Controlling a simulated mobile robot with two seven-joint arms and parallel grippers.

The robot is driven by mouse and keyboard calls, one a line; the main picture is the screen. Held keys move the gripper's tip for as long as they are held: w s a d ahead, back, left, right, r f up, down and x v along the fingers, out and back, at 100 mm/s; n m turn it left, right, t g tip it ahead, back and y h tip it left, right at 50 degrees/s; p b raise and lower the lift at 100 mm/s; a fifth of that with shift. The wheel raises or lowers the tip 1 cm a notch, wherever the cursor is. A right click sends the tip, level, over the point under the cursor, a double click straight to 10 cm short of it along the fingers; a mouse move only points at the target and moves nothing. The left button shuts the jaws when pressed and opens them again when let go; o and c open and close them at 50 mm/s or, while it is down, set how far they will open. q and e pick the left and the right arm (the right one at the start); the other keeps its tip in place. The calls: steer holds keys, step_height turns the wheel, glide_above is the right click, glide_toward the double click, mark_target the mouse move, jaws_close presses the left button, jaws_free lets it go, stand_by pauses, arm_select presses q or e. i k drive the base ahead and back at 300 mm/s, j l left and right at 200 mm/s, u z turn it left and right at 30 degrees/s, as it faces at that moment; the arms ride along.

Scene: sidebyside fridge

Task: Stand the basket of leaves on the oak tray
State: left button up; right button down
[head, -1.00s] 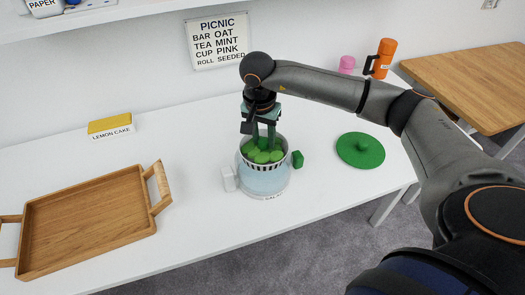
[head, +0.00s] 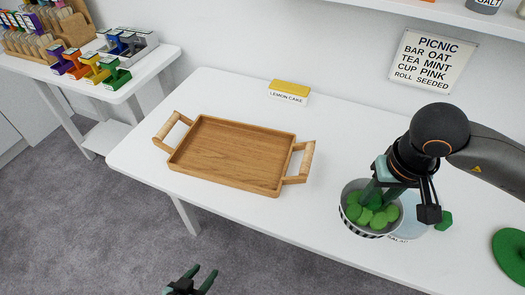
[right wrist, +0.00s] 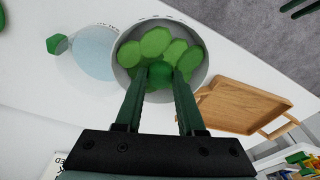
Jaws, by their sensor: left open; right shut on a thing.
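The basket of leaves (head: 352,222), a pale basket with a black-striped wall and green leaves inside, hangs from my right gripper (head: 379,190), upright or nearly so. The fingers reach down among the leaves and are shut on a green knob at its middle, seen in the right wrist view (right wrist: 160,72). My left gripper (head: 205,275) is open and empty, low in front of the table.
A yellow lemon cake box (head: 289,89) stands behind the tray. A green lid (head: 510,252) and a small green block (head: 444,220) lie on the right. White table (head: 215,90) between tray and basket is clear. A side table with coloured items (head: 95,65) stands at left.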

mark_target(252, 159)
steer(key=i+l+u, duration=0.1)
steer(key=u, duration=0.95)
steer(key=i+l, duration=0.15)
steer(key=l, duration=0.15)
steer(key=i+l, duration=0.1)
steer(key=l, duration=0.15)
